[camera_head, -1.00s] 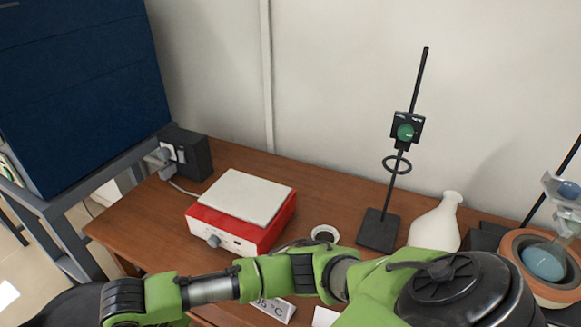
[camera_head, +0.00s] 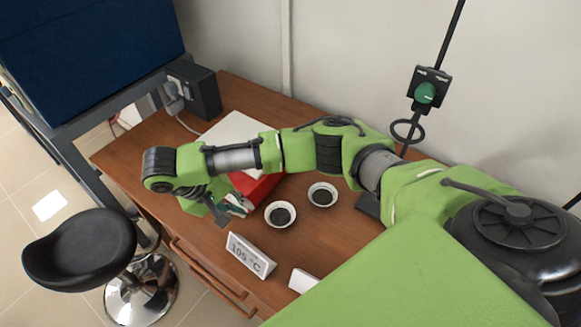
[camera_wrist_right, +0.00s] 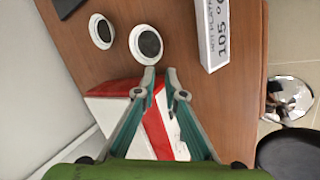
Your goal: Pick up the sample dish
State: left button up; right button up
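Two small white round dishes with dark contents stand on the wooden table. The nearer dish (camera_head: 281,214) shows close ahead of the fingertips in the right wrist view (camera_wrist_right: 146,43). The farther dish (camera_head: 322,194) shows left of it there (camera_wrist_right: 101,31). I cannot tell which is the sample dish. My right gripper (camera_head: 238,208) is open and empty, just left of the nearer dish in the head view. In the right wrist view its two fingertips (camera_wrist_right: 160,76) are apart with nothing between them. My left gripper is not in view.
A red and white hot plate (camera_head: 232,129) is partly hidden behind my right arm. A "105 °C" sign (camera_head: 250,255) stands near the table's front edge, with a small white card (camera_head: 303,281) beside it. A black stool (camera_head: 80,248) stands in front. A stand (camera_head: 429,89) is at the back.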

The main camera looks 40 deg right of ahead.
jog(key=b, duration=0.2)
send_near(267, 225)
jog(key=shift+d, duration=0.6)
jog(key=shift+d+f, duration=0.25)
jog(key=shift+f, duration=0.05)
jog(key=shift+d+f, duration=0.15)
jog(key=shift+d, duration=0.05)
jog(key=x, duration=0.4)
jog(key=shift+s+d+p, duration=0.1)
jog(key=shift+d+p, duration=0.1)
jog(key=shift+p, duration=0.2)
jog(key=shift+d+f, duration=0.2)
jog(key=shift+f, duration=0.2)
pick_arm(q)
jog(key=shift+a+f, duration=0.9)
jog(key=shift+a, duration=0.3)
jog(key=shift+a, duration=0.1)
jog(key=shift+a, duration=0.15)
pick_arm(e)
grip_shut()
